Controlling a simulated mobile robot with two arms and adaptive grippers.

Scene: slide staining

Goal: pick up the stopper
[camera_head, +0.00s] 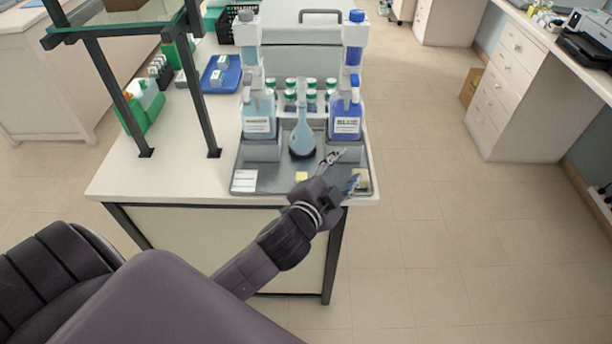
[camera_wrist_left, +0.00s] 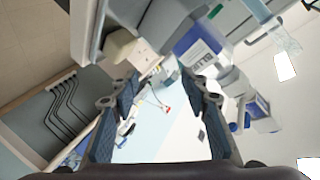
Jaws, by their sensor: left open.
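My left gripper (camera_head: 342,168) is open over the front right of the grey staining tray (camera_head: 275,181). Its spread fingers also show in the left wrist view (camera_wrist_left: 157,80), with nothing held between them. I cannot make out the stopper for certain in either view; it may be small or hidden by the gripper. A round flask (camera_head: 302,142) with a long neck and blue liquid stands upright on the tray, behind and left of the gripper. My right gripper is not in view.
A blue-labelled bottle (camera_head: 346,118) stands behind the gripper, and a paler bottle (camera_head: 258,116) stands to its left. Green-capped jars (camera_head: 311,98) are behind the flask. A black-framed shelf (camera_head: 105,75) rises on the left. The bench's right edge is close to the gripper.

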